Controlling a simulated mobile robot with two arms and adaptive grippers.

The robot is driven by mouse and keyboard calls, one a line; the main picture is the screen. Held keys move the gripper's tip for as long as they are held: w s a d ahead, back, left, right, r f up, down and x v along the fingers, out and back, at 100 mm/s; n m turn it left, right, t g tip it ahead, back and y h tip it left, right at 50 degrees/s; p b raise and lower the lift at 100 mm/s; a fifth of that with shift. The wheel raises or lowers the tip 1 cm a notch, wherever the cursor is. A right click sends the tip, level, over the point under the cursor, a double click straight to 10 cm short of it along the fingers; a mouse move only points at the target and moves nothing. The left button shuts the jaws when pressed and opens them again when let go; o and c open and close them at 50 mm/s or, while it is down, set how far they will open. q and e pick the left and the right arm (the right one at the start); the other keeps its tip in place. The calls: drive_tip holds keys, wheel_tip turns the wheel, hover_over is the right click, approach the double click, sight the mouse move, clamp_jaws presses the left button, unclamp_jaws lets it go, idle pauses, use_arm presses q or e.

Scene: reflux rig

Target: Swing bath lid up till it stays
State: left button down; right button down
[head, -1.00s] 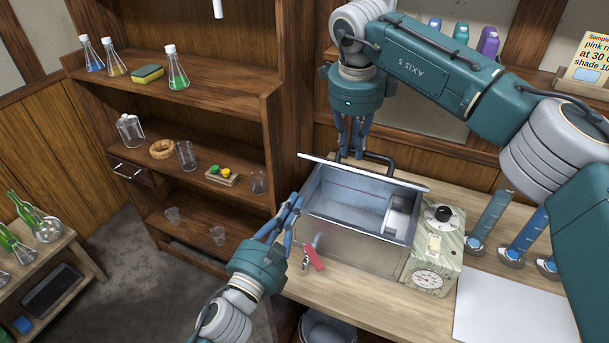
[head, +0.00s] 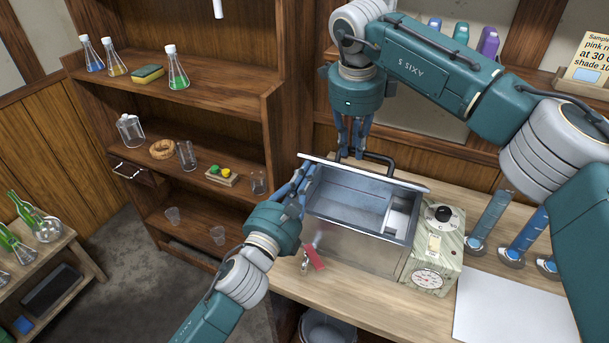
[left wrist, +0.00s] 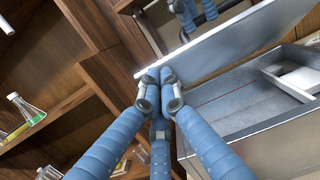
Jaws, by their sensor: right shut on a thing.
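The bath (head: 355,247) is an open metal box on the bench; its grey inside shows. Its lid (head: 412,185) stands raised along the far side, seen nearly edge-on in the head view. The lid's broad grey face (left wrist: 235,45) shows in the left wrist view. My right gripper (head: 350,153) is shut at the black lid handle (head: 380,157) behind the lid; its fingertips are partly hidden. My left gripper (head: 305,170) has its fingers together beside the lid's left end. In the left wrist view its fingertips (left wrist: 158,73) are close to the lid's edge; contact is unclear.
A control box with a dial (head: 433,250) adjoins the bath's right side. Blue cylinders (head: 522,240) stand further right. A wooden shelf unit (head: 190,95) with glassware stands left.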

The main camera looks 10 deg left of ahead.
use_arm(q)
drive_tip(key=shift+w+r, duration=0.4)
drive_tip(key=shift+r, duration=0.3)
use_arm(e)
drive_tip(key=shift+d+f, duration=0.1)
drive_tip(key=shift+f, duration=0.1)
drive_tip(key=c, duration=1.6)
unclamp_jaws()
drive_tip(key=shift+w, duration=0.1)
use_arm(q)
drive_tip(key=shift+w+f, duration=0.35)
use_arm(e)
drive_tip(key=shift+w, duration=0.3)
